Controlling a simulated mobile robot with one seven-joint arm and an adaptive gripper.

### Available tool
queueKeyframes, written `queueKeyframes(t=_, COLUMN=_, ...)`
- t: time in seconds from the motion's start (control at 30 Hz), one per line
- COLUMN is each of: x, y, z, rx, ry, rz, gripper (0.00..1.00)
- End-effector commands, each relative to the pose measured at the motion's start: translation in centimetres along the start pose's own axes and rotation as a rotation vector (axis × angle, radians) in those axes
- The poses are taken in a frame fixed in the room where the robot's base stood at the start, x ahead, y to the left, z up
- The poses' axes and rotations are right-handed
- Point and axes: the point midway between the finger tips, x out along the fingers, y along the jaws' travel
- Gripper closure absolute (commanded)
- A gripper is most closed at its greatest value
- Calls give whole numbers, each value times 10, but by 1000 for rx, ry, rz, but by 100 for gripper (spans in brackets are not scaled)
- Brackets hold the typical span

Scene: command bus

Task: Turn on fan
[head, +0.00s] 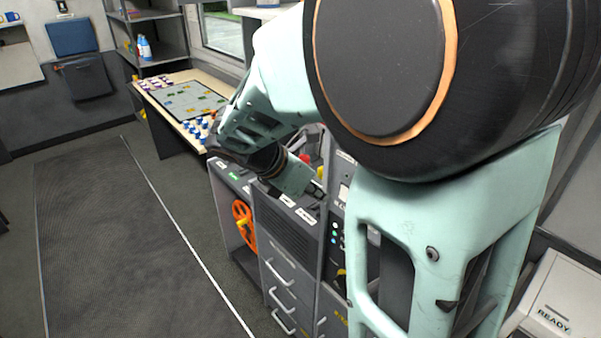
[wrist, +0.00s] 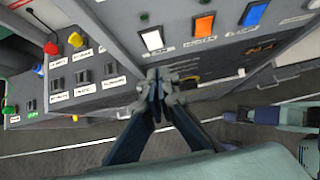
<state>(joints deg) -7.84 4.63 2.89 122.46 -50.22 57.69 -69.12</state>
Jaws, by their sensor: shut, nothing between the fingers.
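My gripper (wrist: 159,82) is shut and empty in the wrist view. Its tips are close to the edge where two labelled control panels meet; I cannot tell whether they touch. The left panel has several dark rocker switches (wrist: 84,77) with white labels. The labels are too small to read, so I cannot tell which switch is the fan's. In the head view my gripper (head: 318,190) is low over the grey console (head: 285,218), partly hidden by my arm. I cannot make out a fan in either view.
The other panel has lit white (wrist: 152,40), orange (wrist: 203,26) and blue (wrist: 254,12) buttons. The floor mat (head: 115,240) is clear.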

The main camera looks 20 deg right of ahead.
Motion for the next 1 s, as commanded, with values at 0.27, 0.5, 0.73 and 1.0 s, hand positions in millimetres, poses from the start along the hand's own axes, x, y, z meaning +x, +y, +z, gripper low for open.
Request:
queueKeyframes(t=0.27, x=-59, y=0, z=2, rx=1, ry=1, rz=5, gripper=100)
queueKeyframes(t=0.5, x=-79, y=0, z=3, rx=1, ry=1, rz=2, gripper=100)
queueKeyframes(t=0.73, x=-80, y=-1, z=4, rx=0, ry=1, rz=0, gripper=100)
queueKeyframes(t=1.0, x=-73, y=4, z=6, rx=3, ry=9, rz=-3, gripper=100)
